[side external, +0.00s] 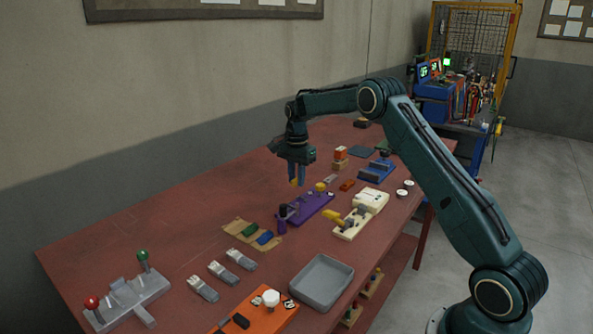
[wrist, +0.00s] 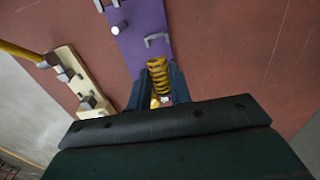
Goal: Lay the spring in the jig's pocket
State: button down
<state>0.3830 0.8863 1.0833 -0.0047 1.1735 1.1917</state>
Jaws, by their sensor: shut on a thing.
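A yellow coil spring (wrist: 158,76) is gripped between the two blue fingers of my gripper (wrist: 161,84) in the wrist view. In the side external view, the spring shows only as a small yellow spot (side external: 294,182) at the fingertips of my gripper (side external: 297,178). My gripper points down and appears to be above the table, by the far edge of a purple plate with fittings (side external: 313,209). The purple plate (wrist: 140,35) lies just past the fingertips in the wrist view. I cannot tell for certain which fixture is the jig, and no pocket can be made out.
A cream fixture (side external: 349,229) stands to the right of the purple plate; it also shows in the wrist view (wrist: 72,75). A tan mat (side external: 237,227) with small blocks, a grey tray (side external: 321,282) and an orange board (side external: 246,310) lie nearer.

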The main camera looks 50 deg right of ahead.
jog(key=shift+f, duration=2.15)
jog(key=shift+f, duration=1.1)
dwell(0.4)
jog(key=c, duration=1.2)
grip_release()
notch_tip(320, 180, up, 13)
jog(key=shift+r, duration=0.35)
jog(key=shift+r, duration=0.1)
